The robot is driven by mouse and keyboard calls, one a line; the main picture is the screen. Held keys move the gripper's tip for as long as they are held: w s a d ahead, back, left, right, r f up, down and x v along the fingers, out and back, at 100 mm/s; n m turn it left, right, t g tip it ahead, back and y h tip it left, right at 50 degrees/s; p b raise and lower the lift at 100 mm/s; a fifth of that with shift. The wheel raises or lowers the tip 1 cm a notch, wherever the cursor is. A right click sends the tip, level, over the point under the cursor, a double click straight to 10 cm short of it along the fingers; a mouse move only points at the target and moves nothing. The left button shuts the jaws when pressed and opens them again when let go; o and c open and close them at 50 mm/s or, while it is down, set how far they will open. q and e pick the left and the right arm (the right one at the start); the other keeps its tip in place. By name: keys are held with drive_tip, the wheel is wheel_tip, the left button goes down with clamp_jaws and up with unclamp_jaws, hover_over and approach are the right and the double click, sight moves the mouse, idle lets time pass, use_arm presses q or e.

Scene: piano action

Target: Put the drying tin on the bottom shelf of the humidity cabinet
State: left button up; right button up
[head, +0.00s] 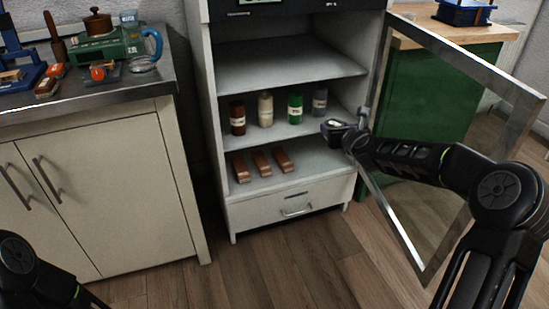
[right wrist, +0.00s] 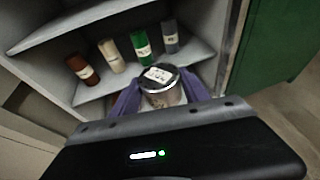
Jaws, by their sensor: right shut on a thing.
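The humidity cabinet (head: 207,118) stands open, with its glass door (head: 462,70) swung out to the right. Its bottom shelf (head: 318,160) holds three reddish-brown blocks (head: 262,163) on the left and is bare on the right. My right gripper (head: 335,127) is at the cabinet's right front, about level with the shelf of bottles. In the right wrist view its purple fingers are shut around the drying tin (right wrist: 160,77), which has a dark lid with a white label. In the head view the tin is mostly hidden by the gripper. My left gripper is out of view.
Several bottles, including a green one (head: 295,108), stand on the shelf above the blocks. The top shelf (head: 290,68) is empty. A drawer (head: 290,205) sits below. The door edge is close to my right arm. A counter (head: 130,95) with tools stands left.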

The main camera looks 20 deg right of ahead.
wheel_tip(320, 180, down, 31)
drive_tip(key=w+m+h+b, duration=0.1)
drive_tip(key=m+h+b, duration=0.1)
drive_tip(key=b, duration=1.1)
drive_tip(key=shift+w+d+f+h+b, duration=0.2)
drive_tip(key=shift+w+d+h+b, duration=0.15)
drive_tip(key=shift+d, duration=0.1)
